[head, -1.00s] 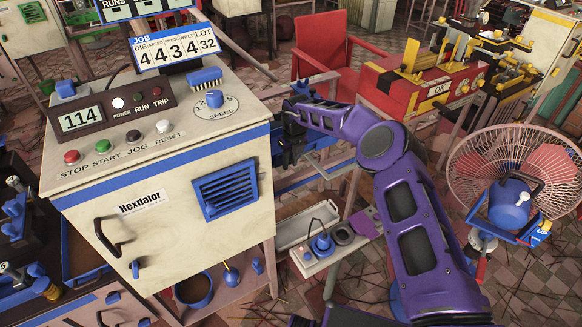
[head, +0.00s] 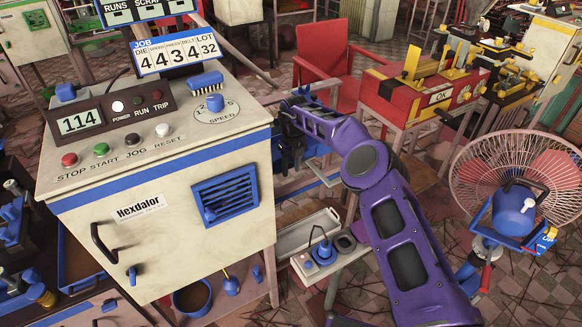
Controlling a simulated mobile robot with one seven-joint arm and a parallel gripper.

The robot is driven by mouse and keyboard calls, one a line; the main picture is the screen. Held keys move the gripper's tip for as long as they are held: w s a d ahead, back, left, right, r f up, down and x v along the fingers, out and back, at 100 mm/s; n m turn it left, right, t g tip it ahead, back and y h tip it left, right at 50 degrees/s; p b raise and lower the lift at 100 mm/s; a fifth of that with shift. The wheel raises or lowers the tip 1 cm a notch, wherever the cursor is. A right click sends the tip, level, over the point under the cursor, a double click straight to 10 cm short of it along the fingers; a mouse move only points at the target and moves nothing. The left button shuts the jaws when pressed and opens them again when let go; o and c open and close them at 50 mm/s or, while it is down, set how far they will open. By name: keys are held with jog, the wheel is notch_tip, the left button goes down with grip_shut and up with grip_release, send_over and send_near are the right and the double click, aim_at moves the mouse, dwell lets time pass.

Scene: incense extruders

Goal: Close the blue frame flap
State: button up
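My purple arm reaches up and left from the bottom right of the head view. Its dark end, my gripper (head: 291,140), is just past the right side of the cream cabinet (head: 100,225). The fingers are dark and partly hidden by the cabinet edge and my arm, so their opening does not show. A blue louvred panel (head: 225,199) is on the cabinet front.
A caged fan (head: 515,190) stands at the right. A red chair (head: 328,60) and a red machine table (head: 400,95) are behind my arm. A small tray with a blue-handled item (head: 321,252) is beside the cabinet's lower right. Tiled floor shows at the lower right.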

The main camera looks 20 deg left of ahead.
jog(key=shift+o, duration=0.8)
jog(key=shift+r, duration=0.1)
notch_tip(320, 180, up, 17)
jog(key=s+d+p, duration=0.1)
jog(key=p, duration=0.1)
jog(key=shift+r+p, duration=0.15)
jog(key=shift+p, duration=0.15)
